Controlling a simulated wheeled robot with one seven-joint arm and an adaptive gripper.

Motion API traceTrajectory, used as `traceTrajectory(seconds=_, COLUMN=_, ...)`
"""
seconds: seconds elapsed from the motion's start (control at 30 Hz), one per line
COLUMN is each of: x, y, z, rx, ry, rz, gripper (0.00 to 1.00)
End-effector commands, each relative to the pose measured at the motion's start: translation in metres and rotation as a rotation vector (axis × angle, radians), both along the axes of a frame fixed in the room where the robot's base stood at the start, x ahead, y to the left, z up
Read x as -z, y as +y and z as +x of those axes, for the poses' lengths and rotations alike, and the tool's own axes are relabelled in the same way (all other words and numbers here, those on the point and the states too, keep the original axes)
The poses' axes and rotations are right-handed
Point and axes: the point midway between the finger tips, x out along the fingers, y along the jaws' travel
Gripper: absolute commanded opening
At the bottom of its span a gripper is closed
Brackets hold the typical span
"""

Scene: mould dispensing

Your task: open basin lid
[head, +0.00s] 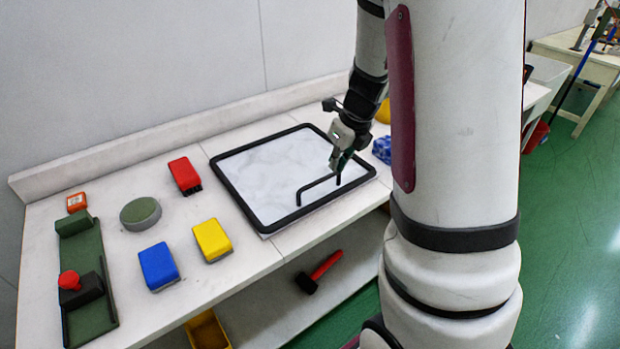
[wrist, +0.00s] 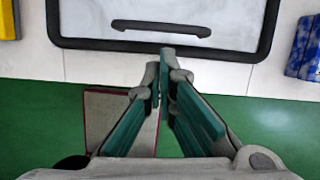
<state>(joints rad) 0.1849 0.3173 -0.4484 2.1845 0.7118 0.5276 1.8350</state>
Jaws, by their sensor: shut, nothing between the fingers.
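The basin lid (head: 265,165) is a pale, marbled panel with a black frame, lying flat in the worktop. Its black bar handle (head: 318,189) stands up near the front edge. In the wrist view the lid (wrist: 90,18) fills the top and the handle (wrist: 160,27) runs across it. My gripper (head: 338,168) is above the right part of the lid, close to the right end of the handle in the head view. In the wrist view my gripper (wrist: 163,75) is shut and empty, its green fingertips just short of the handle. I cannot tell whether they touch anything.
Left of the lid are a red block (head: 185,175), a yellow block (head: 212,240), a blue block (head: 158,266), a round green pad (head: 140,213) and a green tray (head: 88,255). A blue-white item (head: 382,150) lies right of the lid. A red-handled hammer (head: 318,272) lies on the lower shelf.

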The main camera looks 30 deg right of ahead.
Motion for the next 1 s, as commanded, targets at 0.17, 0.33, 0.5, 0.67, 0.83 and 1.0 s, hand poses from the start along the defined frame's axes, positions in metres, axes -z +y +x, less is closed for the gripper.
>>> traceTrajectory(seconds=0.17, x=0.016, y=-0.011, z=0.002, rx=0.089, ry=0.012, rz=0.013, gripper=0.0)
traceTrajectory(seconds=0.33, x=0.037, y=-0.01, z=0.008, rx=0.087, ry=0.014, rz=0.015, gripper=0.0)
traceTrajectory(seconds=0.5, x=0.067, y=-0.009, z=0.018, rx=0.086, ry=0.014, rz=0.014, gripper=0.0)
traceTrajectory(seconds=0.67, x=0.089, y=-0.009, z=0.025, rx=0.085, ry=0.013, rz=0.013, gripper=0.0)
traceTrajectory(seconds=0.83, x=0.102, y=-0.009, z=0.03, rx=0.083, ry=0.011, rz=0.012, gripper=0.0)
traceTrajectory(seconds=1.0, x=0.106, y=-0.008, z=0.031, rx=0.083, ry=0.011, rz=0.012, gripper=0.0)
